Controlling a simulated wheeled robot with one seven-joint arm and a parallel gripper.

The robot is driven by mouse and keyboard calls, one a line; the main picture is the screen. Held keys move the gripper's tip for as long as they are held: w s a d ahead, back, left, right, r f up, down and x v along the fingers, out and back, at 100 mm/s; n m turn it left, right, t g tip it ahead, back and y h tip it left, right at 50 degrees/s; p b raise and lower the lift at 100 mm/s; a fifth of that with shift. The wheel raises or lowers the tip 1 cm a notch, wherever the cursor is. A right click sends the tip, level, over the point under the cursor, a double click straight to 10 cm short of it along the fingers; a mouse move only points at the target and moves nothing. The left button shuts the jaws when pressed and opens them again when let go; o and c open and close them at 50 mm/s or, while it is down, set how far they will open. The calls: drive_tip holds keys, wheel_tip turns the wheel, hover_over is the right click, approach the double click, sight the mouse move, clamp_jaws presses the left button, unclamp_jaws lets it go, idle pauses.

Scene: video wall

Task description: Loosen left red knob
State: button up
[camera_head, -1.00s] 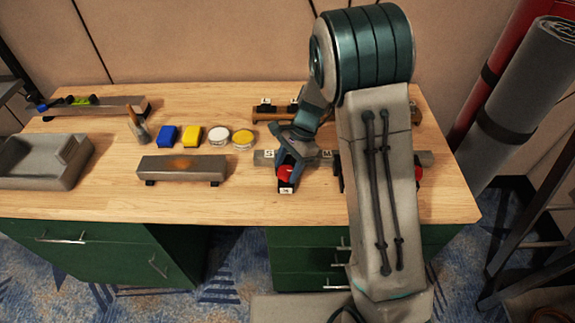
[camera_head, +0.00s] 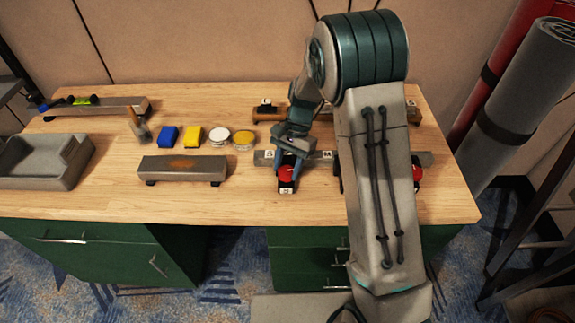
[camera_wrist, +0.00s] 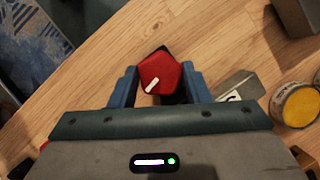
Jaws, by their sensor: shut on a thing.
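The left red knob (camera_head: 286,173) sits on a black base at the front of a grey metal bar on the workbench. In the wrist view the red knob (camera_wrist: 160,75) has a white pointer line aimed to the lower left. My gripper (camera_head: 291,168) is over it from behind, with its blue fingers on both sides. In the wrist view my gripper (camera_wrist: 158,80) is shut on the knob. A second red knob (camera_head: 417,173) shows at the right, partly hidden behind my arm.
A rusty metal block (camera_head: 182,169), a blue block (camera_head: 168,136), a yellow block (camera_head: 191,137) and two round tins (camera_head: 244,139) stand to the left. A grey tray (camera_head: 40,165) is at the far left. The wood in front of the knob is clear.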

drive_tip(key=n, duration=0.2)
drive_tip(key=n+h, duration=0.1)
drive_tip(key=n, duration=0.1)
drive_tip(key=shift+a+n+g+h, duration=0.15)
drive_tip(key=shift+n+g+h, duration=0.15)
drive_tip(key=shift+n, duration=0.1)
drive_tip(key=n+h, duration=0.1)
drive_tip(key=n, duration=0.2)
drive_tip(key=shift+a+n+h, duration=0.15)
drive_tip(key=shift+n+h, duration=0.15)
drive_tip(key=n+h, duration=0.1)
drive_tip(key=n, duration=0.2)
drive_tip(key=shift+n, duration=0.3)
drive_tip(key=shift+a+n+t+h, duration=0.15)
drive_tip(key=shift+n+t+h, duration=0.5)
drive_tip(key=shift+n, duration=1.15)
drive_tip(key=o, duration=0.7)
drive_tip(key=shift+r, duration=0.1)
drive_tip(key=b+v, duration=0.1)
drive_tip(key=v, duration=1.2)
drive_tip(key=shift+a+r, duration=0.25)
